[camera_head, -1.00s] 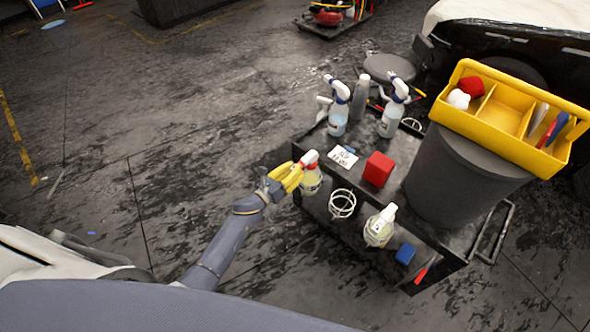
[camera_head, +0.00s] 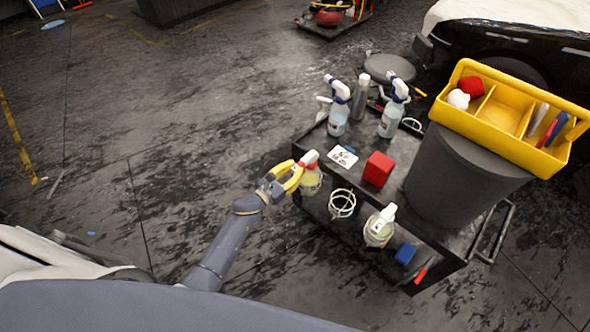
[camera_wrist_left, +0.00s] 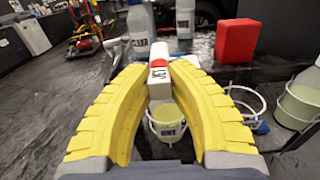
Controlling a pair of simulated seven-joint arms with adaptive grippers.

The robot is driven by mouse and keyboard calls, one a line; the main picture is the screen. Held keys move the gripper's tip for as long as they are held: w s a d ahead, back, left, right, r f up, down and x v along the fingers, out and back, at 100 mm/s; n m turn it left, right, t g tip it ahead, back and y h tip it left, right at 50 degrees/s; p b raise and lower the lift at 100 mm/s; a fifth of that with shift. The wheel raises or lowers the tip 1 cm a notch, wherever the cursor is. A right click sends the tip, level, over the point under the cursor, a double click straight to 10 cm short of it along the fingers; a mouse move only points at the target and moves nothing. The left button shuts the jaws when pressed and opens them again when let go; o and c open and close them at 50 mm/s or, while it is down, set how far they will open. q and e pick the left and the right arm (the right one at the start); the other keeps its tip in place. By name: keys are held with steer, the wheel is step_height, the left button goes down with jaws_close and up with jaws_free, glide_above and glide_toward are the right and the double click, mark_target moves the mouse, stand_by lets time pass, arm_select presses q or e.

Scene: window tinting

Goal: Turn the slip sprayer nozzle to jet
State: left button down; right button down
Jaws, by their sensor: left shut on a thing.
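The slip sprayer (camera_head: 312,183) has a pale yellow bottle and a white and red head. It stands in a ring holder on the near left edge of the black cart. In the left wrist view its bottle (camera_wrist_left: 168,112) is upright below the fingers. The red nozzle (camera_wrist_left: 158,63) and white head lie between the fingertips. My left gripper (camera_head: 299,165) is shut on the nozzle end of the head; its yellow fingers (camera_wrist_left: 163,72) bow out around it. The lettering on the head is too small to read surely. My right gripper is not in view.
The cart (camera_head: 436,258) also carries an empty ring (camera_head: 342,204), another sprayer (camera_head: 380,228), a red block (camera_head: 378,169) and two blue-white spray bottles (camera_head: 338,108) (camera_head: 391,112). A yellow tray (camera_head: 507,108) stands on a dark bin.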

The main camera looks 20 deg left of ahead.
arm_select(q)
steer(key=c, duration=1.2)
jaws_free()
steer(key=shift+c, duration=0.2)
steer(key=v, duration=1.2)
